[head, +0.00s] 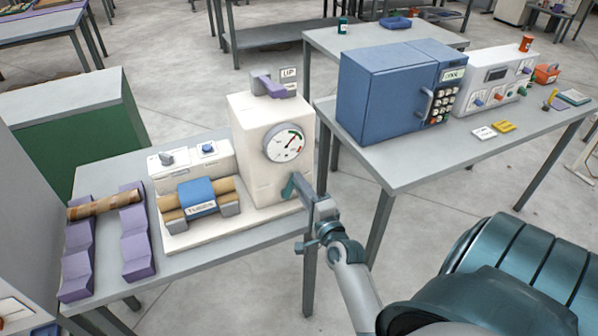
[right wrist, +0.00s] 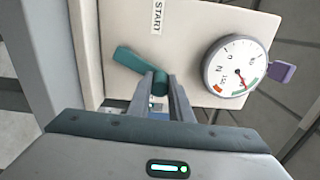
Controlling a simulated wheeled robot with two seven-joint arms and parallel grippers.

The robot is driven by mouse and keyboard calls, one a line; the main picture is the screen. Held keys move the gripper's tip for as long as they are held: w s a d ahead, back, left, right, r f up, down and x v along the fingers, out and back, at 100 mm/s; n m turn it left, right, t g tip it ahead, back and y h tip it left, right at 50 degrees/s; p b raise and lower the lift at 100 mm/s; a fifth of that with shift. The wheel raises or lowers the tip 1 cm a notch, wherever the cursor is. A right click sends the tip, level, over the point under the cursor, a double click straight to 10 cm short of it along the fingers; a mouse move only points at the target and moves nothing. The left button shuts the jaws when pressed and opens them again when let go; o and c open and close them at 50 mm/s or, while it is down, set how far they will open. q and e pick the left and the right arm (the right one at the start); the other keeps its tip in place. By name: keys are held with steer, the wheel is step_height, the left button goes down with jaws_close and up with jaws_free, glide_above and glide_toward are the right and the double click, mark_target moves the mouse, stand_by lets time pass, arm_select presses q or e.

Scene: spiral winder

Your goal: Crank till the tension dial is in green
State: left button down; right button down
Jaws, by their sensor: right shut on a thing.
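The spiral winder is a cream machine (head: 252,135) on the near left table. Its round white tension dial (head: 283,143) faces me and also shows, turned, in the right wrist view (right wrist: 235,66). The dial has a green band and a red-orange band. In the right wrist view the needle points toward the green end, but I cannot tell whether it is inside the band. The teal crank (head: 288,187) is below the dial; its arm shows in the right wrist view (right wrist: 130,64). My right gripper (head: 303,190) is shut on the crank's knob (right wrist: 160,82). My left gripper is out of view.
A brown tube (head: 104,205) rests on purple cradles (head: 137,254) at the left. A blue oven-like box (head: 385,95) stands on the right table. Open floor lies between the tables.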

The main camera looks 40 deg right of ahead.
steer(key=shift+r, duration=0.1)
steer(key=c, duration=1.6)
jaws_free()
